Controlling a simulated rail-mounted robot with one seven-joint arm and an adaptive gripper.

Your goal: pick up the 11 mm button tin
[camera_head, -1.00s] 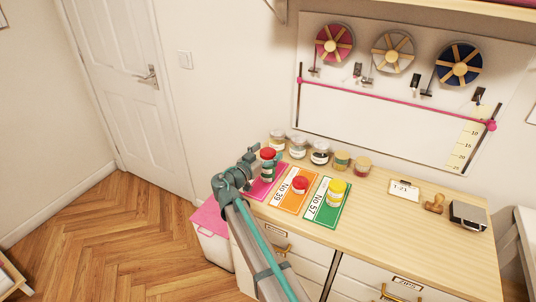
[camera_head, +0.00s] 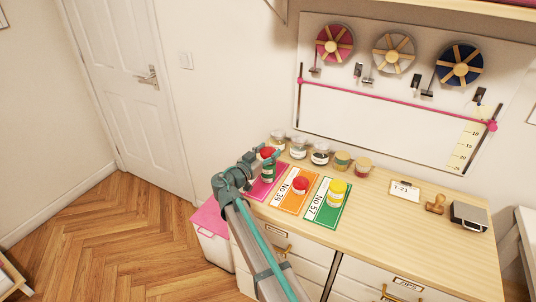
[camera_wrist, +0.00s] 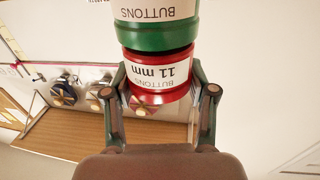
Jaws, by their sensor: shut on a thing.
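The 11 mm button tin (camera_wrist: 158,76) is red with a white label. My gripper (camera_wrist: 157,82) is shut on it, one finger on each side. A green buttons tin (camera_wrist: 156,36) is directly against or very close to the red tin's far end in the wrist view. In the head view the red tin (camera_head: 267,152) is above the green tin (camera_head: 267,172), over the pink mat (camera_head: 262,190). I cannot tell whether the two tins touch. My gripper (camera_head: 263,162) partly hides both in the head view.
A red tin (camera_head: 300,184) stands on the orange No 39 mat (camera_head: 287,203). A yellow-lidded tin (camera_head: 337,192) stands on the green No 57 mat (camera_head: 322,215). Several jars (camera_head: 320,155) line the back.

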